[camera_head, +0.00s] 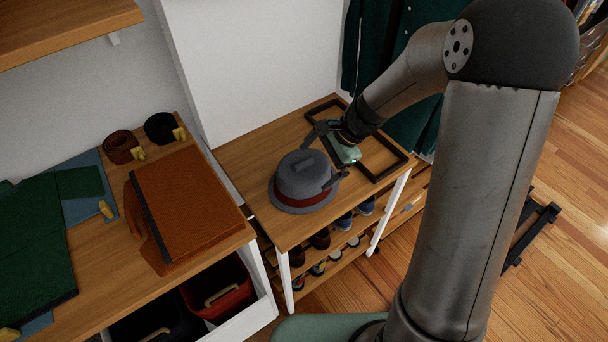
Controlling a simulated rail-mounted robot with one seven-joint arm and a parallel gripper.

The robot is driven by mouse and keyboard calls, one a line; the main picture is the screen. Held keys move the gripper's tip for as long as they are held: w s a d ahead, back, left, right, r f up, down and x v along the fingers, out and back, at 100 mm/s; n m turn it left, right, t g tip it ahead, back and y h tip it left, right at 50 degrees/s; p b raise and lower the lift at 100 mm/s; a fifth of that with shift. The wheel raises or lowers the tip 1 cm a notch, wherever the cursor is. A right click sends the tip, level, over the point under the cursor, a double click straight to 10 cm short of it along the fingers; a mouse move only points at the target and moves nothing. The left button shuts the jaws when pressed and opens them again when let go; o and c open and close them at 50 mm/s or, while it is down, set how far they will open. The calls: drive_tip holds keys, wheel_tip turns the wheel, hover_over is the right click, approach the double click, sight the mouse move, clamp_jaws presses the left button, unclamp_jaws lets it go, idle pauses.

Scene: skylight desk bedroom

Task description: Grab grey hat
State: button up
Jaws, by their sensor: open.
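The grey hat (297,179) sits upright on the small wooden table (241,153), near its front left part. It has a dark red band around the crown and a grey brim. My gripper (324,159) is at the hat's back right side. Its two dark fingers are spread apart, one over the far side of the crown and one by the right side near the brim. The gripper is open. I cannot tell whether either finger touches the hat.
A dark rectangular frame (397,153) lies on the table behind my gripper. Shoes (320,238) stand on shelves below. To the left, a wooden desk (100,290) holds an orange-brown bag (190,205), rolled belts (121,146) and green clothing (35,245). Dark green garments (408,120) hang behind.

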sight(308, 173)
drive_tip(key=shift+x, duration=1.5)
drive_tip(key=c, duration=1.5)
drive_tip(key=shift+o, duration=0.2)
drive_tip(key=shift+r, duration=0.1)
